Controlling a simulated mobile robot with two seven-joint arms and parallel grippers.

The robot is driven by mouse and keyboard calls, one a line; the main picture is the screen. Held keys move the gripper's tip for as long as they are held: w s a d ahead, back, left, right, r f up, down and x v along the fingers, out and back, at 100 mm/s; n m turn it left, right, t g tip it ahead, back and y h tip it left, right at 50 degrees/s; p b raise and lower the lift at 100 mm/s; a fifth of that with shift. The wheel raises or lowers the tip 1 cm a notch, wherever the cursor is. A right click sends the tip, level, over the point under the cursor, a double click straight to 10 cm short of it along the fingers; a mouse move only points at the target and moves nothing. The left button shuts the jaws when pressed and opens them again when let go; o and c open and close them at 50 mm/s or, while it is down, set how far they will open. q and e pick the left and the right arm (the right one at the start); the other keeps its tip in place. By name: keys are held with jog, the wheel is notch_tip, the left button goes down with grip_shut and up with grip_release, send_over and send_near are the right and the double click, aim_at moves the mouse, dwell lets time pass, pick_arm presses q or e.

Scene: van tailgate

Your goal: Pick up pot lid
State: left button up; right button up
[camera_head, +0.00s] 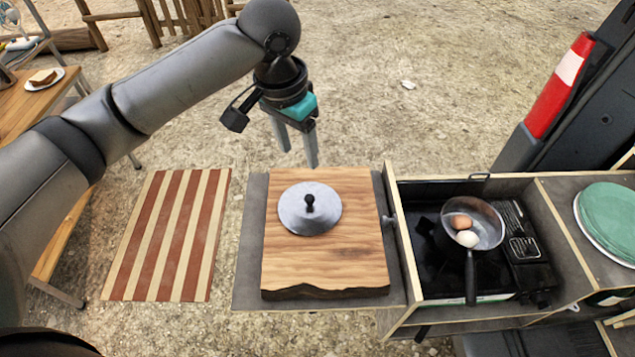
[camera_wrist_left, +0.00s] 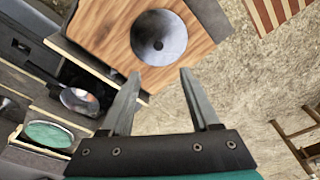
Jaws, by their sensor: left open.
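The pot lid (camera_head: 310,211) is a round grey metal lid with a small black knob. It lies flat on a wooden cutting board (camera_head: 335,268), knob up. In the left wrist view the lid (camera_wrist_left: 172,47) sits at the top, beyond my fingertips. My left gripper (camera_head: 299,158) is open and empty, pointing down above the ground just behind the board, apart from the lid. Its two fingers also show in the left wrist view (camera_wrist_left: 160,80). My right gripper is not in either view.
Right of the board, a pan (camera_head: 482,211) with two eggs stands on a black stove (camera_head: 430,275). Green plates (camera_head: 612,219) are at the far right. A striped board (camera_head: 170,240) is on the left. A red-and-white cone (camera_head: 556,90) stands at the back right.

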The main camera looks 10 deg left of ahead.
pick_arm(q)
send_near(310, 198)
jog(key=f, duration=0.2)
jog(key=shift+w+a+f, duration=0.15)
jog(key=shift+w+f, duration=0.15)
jog(key=shift+f, duration=0.5)
jog(key=f, duration=0.5)
jog(key=shift+w+d, duration=0.25)
jog(key=shift+d, duration=0.05)
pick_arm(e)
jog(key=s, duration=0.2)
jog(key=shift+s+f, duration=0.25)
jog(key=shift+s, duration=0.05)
pick_arm(q)
grip_shut()
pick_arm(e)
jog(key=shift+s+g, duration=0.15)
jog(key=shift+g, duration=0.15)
